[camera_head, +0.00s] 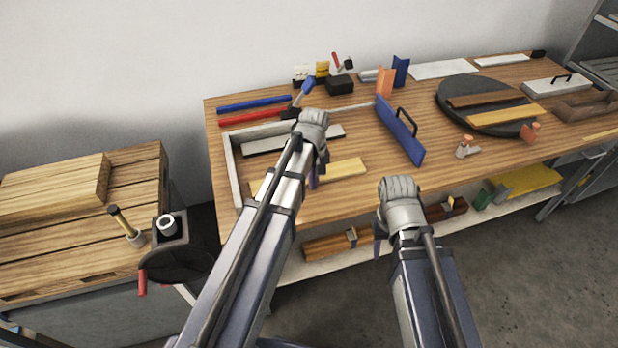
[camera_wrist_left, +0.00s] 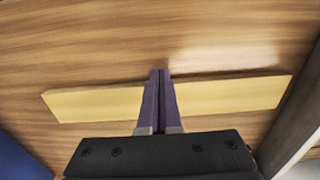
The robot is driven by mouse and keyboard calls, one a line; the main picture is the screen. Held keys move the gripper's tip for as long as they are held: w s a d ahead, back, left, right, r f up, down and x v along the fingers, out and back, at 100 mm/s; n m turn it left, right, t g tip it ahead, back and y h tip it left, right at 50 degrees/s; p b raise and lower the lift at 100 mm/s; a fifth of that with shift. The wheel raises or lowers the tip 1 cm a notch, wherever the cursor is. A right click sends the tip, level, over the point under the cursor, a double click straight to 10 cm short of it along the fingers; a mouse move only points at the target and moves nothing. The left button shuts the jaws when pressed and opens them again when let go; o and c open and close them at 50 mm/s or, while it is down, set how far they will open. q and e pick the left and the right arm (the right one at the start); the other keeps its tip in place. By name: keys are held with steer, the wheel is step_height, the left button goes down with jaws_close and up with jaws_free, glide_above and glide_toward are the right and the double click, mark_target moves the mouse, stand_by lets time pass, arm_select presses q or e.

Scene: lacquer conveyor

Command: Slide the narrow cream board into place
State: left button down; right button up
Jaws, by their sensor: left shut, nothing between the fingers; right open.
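The narrow cream board (camera_head: 347,169) lies flat on the wooden workbench, with its middle hidden behind my left arm in the head view. It also shows in the left wrist view (camera_wrist_left: 225,95), running across the picture. My left gripper (camera_head: 314,183) is shut with nothing in it. In the left wrist view its fingertips (camera_wrist_left: 161,72) are over the board's middle; I cannot tell whether they touch it. My right gripper (camera_head: 378,247) is open, in front of the bench edge and away from the board.
A pale L-shaped frame (camera_head: 233,172) stands left and behind the board. A white strip with a dark edge (camera_head: 264,145) lies inside it. A blue panel with a black handle (camera_head: 400,130) is to the right. A round dark turntable (camera_head: 460,88) holds boards. Tools line the back.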

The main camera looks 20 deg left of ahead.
arm_select(q)
steer(key=shift+w+a, duration=1.1)
steer(key=shift+w, duration=0.55)
steer(key=shift+w+a, duration=1.1)
steer(key=shift+w, duration=0.5)
steer(key=shift+w+a, duration=1.1)
steer(key=shift+w, duration=0.55)
steer(key=shift+s, duration=0.15)
steer(key=shift+s+d, duration=0.55)
steer(key=shift+s, duration=0.15)
steer(key=shift+r, duration=0.1)
step_height(320, 180, up, 6)
steer(key=p, duration=0.6)
